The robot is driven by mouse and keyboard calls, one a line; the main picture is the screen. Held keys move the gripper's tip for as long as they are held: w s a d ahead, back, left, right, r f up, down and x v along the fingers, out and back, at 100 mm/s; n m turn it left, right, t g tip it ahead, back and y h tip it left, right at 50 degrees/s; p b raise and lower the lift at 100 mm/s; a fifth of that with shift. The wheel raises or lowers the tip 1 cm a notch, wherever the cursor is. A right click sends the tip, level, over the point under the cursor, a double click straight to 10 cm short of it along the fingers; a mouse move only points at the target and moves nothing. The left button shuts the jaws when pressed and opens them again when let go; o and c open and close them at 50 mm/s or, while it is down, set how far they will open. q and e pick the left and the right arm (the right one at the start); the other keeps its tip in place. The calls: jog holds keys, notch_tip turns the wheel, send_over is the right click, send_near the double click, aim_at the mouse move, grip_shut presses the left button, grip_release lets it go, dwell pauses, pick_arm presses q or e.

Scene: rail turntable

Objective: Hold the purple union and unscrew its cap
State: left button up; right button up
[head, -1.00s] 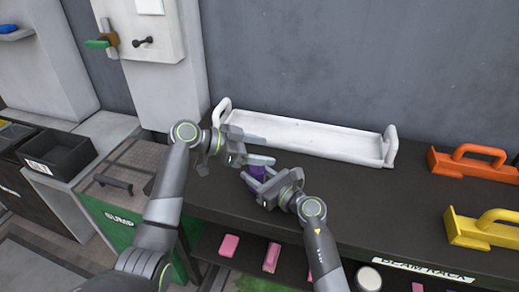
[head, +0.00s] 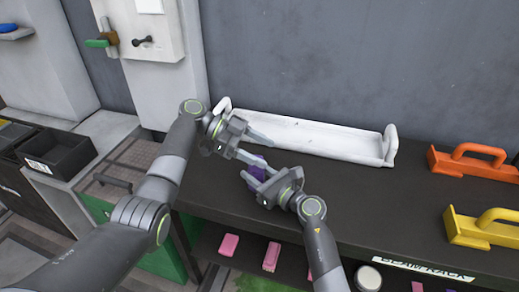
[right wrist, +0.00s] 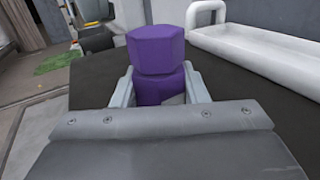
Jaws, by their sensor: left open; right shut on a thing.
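The purple union stands upright on the dark bench. Its lower body (right wrist: 160,87) is between the fingers of my right gripper (right wrist: 160,92), which is shut on it. Its hexagonal cap (right wrist: 155,48) sits on top of the body in the right wrist view, above the fingers. In the head view the union (head: 257,177) is partly hidden by both grippers. My left gripper (head: 262,150) is open, with its fingers just behind and above the union; I cannot tell whether they touch the cap.
A long white tray (head: 310,138) with end handles lies behind the grippers. An orange handled block (head: 475,163) and a yellow one (head: 484,229) are at the right. Pink blocks (head: 271,256) lie on the shelf below.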

pick_arm(q)
jog(key=shift+f, duration=2.05)
jog(key=c, duration=1.2)
jog(key=shift+w+n+t+h, duration=0.1)
jog(key=shift+n+t+h, duration=0.2)
jog(key=shift+n+t, duration=2)
jog(key=shift+c, duration=0.2)
jog(key=shift+w+n+t, duration=0.1)
jog(key=shift+n+t, duration=0.7)
jog(key=shift+t, duration=0.6)
jog(key=shift+n+t+y, duration=0.5)
jog(key=shift+n+t, duration=0.1)
